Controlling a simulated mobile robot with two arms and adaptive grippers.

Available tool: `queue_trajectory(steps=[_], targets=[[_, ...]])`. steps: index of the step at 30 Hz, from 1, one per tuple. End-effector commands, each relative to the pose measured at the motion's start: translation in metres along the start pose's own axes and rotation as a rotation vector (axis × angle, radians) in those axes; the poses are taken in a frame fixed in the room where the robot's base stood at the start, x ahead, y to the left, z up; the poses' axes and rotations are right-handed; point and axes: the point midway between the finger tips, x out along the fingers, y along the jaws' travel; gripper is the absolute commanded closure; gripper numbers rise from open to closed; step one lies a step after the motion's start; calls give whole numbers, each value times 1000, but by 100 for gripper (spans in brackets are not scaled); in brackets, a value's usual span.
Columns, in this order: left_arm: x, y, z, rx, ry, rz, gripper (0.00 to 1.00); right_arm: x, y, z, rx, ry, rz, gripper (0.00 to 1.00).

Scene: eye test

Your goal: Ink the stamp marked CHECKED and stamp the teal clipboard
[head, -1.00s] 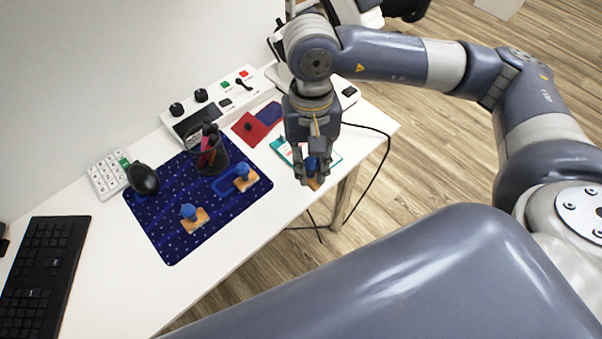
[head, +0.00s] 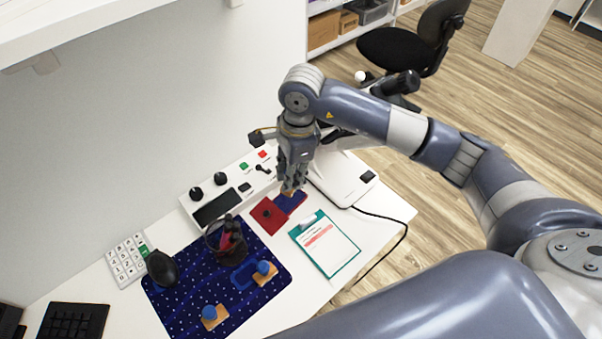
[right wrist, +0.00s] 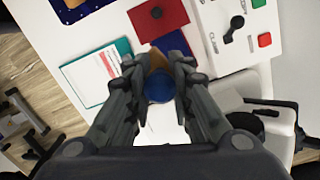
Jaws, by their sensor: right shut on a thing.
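My right gripper (head: 293,186) is shut on a stamp with a blue knob (right wrist: 160,88) and a wooden base (right wrist: 158,60). It holds the stamp at the open ink pad, over the dark blue pad (head: 290,203); I cannot tell whether they touch. The pad's red lid (head: 268,216) lies open beside it. The teal clipboard (head: 353,262) lies nearer the desk's front edge, with a white sheet bearing a pinkish band. Two other blue-knobbed stamps (head: 264,268) (head: 210,313) stand on the dark blue mat (head: 172,303). No CHECKED marking is readable. My left gripper is out of view.
A control panel (head: 216,207) with knobs and buttons lies behind the pad. A white device (head: 345,180) with a black cable is right of the gripper.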

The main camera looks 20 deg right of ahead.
Motion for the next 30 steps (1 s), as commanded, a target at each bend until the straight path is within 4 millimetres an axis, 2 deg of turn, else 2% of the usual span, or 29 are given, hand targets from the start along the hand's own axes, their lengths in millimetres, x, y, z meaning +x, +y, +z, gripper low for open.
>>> queue_trajectory(steps=[1, 9, 15, 21, 30], targets=[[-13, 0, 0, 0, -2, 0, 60, -3, -4, 3, 98, -3, -4, 95], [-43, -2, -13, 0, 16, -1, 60, 8, -22, 2, 649, -2, -54, 95], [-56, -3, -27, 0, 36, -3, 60, 18, -27, -2, 927, 0, -84, 95], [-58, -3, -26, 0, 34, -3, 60, 24, -28, -5, 1037, 0, -96, 95], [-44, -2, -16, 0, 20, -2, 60, 43, -28, -6, 1042, 1, -96, 95]])
